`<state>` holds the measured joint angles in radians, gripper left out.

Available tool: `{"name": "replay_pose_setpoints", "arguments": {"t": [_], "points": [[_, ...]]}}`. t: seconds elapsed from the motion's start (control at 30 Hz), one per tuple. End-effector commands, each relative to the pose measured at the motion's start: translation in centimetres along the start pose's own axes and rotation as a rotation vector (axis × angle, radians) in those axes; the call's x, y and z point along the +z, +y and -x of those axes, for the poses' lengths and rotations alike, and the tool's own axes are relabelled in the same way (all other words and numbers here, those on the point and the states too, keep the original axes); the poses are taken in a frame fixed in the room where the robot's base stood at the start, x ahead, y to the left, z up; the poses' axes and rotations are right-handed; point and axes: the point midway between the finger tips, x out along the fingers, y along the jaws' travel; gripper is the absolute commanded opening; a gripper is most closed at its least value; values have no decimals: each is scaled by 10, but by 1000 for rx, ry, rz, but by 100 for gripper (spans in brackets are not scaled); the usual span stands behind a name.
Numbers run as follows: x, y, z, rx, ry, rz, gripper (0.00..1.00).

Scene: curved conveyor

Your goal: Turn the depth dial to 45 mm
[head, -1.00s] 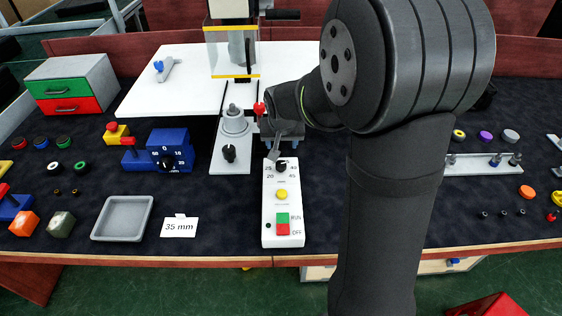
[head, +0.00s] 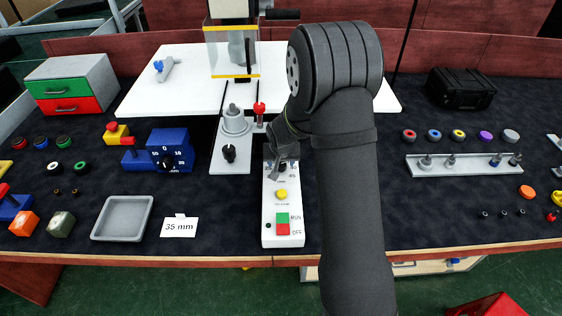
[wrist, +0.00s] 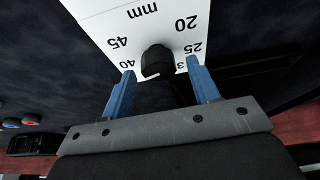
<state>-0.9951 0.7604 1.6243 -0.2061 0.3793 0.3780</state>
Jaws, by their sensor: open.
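The depth dial is a black knob (wrist: 157,61) on a white panel (head: 269,210). In the wrist view the numbers 20, 25, 40, 45 and "mm" show around it, upside down, with another number partly hidden. My gripper (wrist: 163,82) is open, with a blue finger on each side of the knob's near side. The fingertips look close to the knob; I cannot tell whether they touch it. In the head view my gripper (head: 283,158) is over the panel's far end and largely hides the dial. Which number the dial points at cannot be told.
The panel also carries a yellow button (head: 281,194) and a green and red RUN/OFF switch (head: 283,224). A card reading 35 mm (head: 179,227) and a grey tray (head: 123,218) lie to the left. A grey fixture with a black knob (head: 229,153) stands close at left.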

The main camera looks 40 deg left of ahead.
Motion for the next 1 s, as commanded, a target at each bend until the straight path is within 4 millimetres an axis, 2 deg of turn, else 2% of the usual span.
{"name": "replay_pose_setpoints", "arguments": {"t": [0.3, 0.53, 0.73, 1.0], "points": [[0, 0, -2, 0, 1, 0, 55], [0, 0, -2, 0, 1, 0, 10], [0, 0, -2, 7, -1, -13, 10], [0, -1, -2, 56, -1, -131, 11]]}}
